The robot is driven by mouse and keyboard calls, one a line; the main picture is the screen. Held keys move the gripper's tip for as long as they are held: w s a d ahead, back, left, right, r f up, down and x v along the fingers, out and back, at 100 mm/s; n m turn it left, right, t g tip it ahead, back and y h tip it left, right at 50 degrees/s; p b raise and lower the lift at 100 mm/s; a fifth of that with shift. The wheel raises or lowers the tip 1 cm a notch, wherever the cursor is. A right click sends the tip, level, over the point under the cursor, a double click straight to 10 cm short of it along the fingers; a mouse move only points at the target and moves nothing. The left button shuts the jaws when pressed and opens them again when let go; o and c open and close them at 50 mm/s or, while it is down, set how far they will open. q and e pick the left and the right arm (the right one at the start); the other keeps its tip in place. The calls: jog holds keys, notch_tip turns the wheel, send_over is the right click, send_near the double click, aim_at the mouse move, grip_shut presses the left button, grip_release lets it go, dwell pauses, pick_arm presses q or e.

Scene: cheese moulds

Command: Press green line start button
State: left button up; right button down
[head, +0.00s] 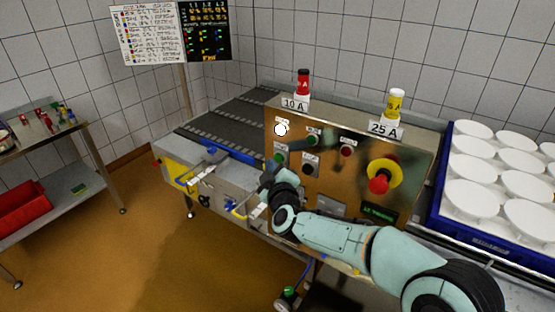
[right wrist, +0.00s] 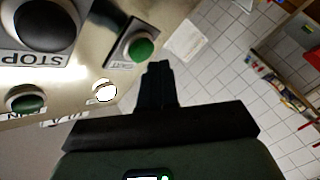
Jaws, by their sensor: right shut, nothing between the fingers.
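The brass control panel (head: 330,160) stands at the end of a conveyor. A green button (head: 280,158) sits at its lower left, and it also shows large in the right wrist view (right wrist: 140,48). A second green button (head: 312,135) sits higher, near a white lamp (head: 281,129). A black STOP button (head: 308,169) is beside the lower green one. My right gripper (head: 267,180) is shut and empty near the panel's left edge. In the right wrist view its fingertips (right wrist: 158,66) appear just beside the lower green button; contact cannot be told.
A red button (head: 346,151) and a red emergency knob on yellow (head: 380,181) are further right. Red (head: 303,82) and yellow (head: 396,103) jars stand on top. A blue crate (head: 437,205) of white moulds is at right, a steel table (head: 60,138) at left.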

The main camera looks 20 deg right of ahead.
jog(key=shift+w+d, duration=0.2)
jog(key=shift+w+d, duration=0.25)
jog(key=shift+d, duration=0.15)
dwell(0.8)
dwell(0.4)
jog(key=shift+s+a, duration=0.55)
jog(key=shift+a, duration=0.15)
jog(key=s+a, duration=0.1)
jog(key=a, duration=0.1)
jog(key=s+a, duration=0.2)
jog(key=shift+p, duration=0.4)
dwell(0.5)
